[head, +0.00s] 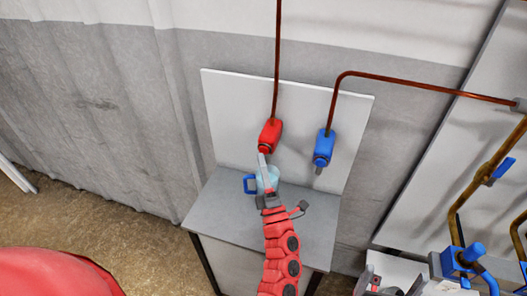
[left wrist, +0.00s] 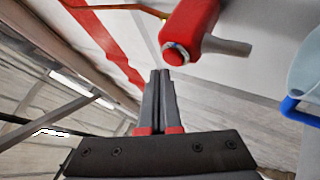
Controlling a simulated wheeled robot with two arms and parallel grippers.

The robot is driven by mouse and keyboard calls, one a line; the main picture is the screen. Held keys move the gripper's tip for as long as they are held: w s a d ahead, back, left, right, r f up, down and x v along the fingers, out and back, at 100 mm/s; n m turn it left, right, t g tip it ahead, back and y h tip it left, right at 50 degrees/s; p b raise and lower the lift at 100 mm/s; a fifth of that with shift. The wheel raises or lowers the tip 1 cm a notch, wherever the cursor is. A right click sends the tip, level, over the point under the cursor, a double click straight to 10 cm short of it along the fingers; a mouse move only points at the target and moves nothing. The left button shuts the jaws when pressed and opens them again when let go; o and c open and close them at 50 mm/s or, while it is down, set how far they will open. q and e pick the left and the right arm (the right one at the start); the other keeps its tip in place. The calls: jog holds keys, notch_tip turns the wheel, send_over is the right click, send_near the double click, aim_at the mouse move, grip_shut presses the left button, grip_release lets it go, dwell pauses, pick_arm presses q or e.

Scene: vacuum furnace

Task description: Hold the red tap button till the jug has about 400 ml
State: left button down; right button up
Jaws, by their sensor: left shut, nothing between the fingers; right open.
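The red tap (head: 270,135) is fixed to the upright white panel, and its red button (left wrist: 174,55) sits in a pale ring on the front. My left gripper (head: 262,158) is shut and empty, with its fingertips (left wrist: 160,72) just short of the button; whether they touch it I cannot tell. The clear bluish jug (head: 273,178) stands upright on the grey bench below the tap, partly hidden by my gripper. Its blue handle (head: 250,185) points left. The water level cannot be read. My right gripper (head: 376,283) is open at the lower right, partly cut off.
A blue tap (head: 324,146) hangs right of the red one on the same panel (head: 345,115). Copper pipes (head: 410,80) feed both. The grey bench top (head: 225,212) is clear left of my arm. Brass pipes with blue valves (head: 492,172) stand at the far right.

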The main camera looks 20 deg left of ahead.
pick_arm(q)
jog(key=shift+s, duration=0.15)
jog(key=s, duration=0.4)
jog(key=shift+s+a+b, duration=0.1)
jog(key=shift+s+b, duration=0.2)
jog(key=shift+s, duration=0.1)
dwell(0.4)
